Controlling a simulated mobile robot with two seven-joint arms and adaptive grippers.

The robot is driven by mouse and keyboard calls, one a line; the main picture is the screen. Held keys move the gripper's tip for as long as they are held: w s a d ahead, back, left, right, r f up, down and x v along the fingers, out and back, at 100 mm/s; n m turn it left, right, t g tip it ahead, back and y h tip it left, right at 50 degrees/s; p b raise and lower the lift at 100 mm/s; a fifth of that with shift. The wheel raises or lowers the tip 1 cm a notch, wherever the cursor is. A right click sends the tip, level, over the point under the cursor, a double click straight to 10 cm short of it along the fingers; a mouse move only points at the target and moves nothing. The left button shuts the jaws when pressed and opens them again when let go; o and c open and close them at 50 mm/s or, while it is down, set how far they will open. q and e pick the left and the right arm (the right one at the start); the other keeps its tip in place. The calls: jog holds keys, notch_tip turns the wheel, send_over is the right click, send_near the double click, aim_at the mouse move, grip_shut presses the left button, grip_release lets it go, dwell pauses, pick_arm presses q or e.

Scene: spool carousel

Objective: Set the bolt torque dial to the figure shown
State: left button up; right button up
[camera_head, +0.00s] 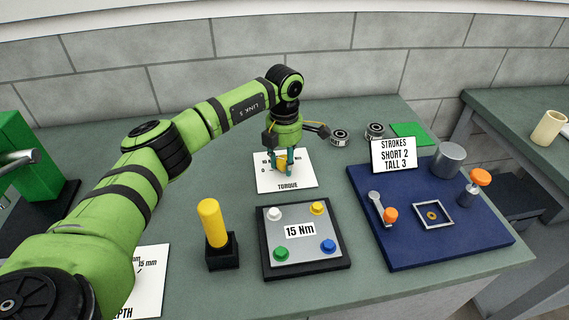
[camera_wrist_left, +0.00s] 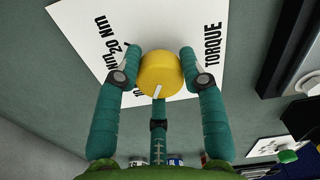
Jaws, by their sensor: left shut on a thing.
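The torque dial is a yellow round knob (camera_wrist_left: 160,74) with a white pointer mark, on a white card (camera_wrist_left: 75,12) printed TORQUE with Nm figures. In the head view the knob (camera_head: 281,163) is mostly hidden by my gripper on the torque card (camera_head: 300,182). My left gripper (camera_wrist_left: 158,72) is shut on the knob, its fingers on either side. The white mark points toward the bottom of the wrist view. A grey plate (camera_head: 317,258) in a black frame bears a label (camera_head: 299,230) reading 15 Nm. My right gripper is out of view.
A yellow-handled tool (camera_head: 212,222) stands in a black block left of the plate. A blue mat (camera_head: 408,248) at right holds a STROKES sign (camera_head: 394,155) and several parts. A depth card (camera_head: 150,278) lies at left, partly behind my arm.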

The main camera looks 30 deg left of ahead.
pick_arm(q)
jog(key=m+b, duration=0.1)
jog(key=m, duration=0.1)
jog(key=m+b, duration=0.1)
jog(key=m, duration=0.2)
jog(key=shift+s+a+f+m, duration=0.1)
jog(key=shift+f+m, duration=0.1)
jog(key=shift+m, duration=0.1)
jog(key=m, duration=0.3)
jog(key=shift+b, duration=0.4)
jog(key=shift+m, duration=1.5)
jog(key=shift+r, duration=0.1)
jog(key=o, duration=1.1)
jog(key=shift+o, duration=0.2)
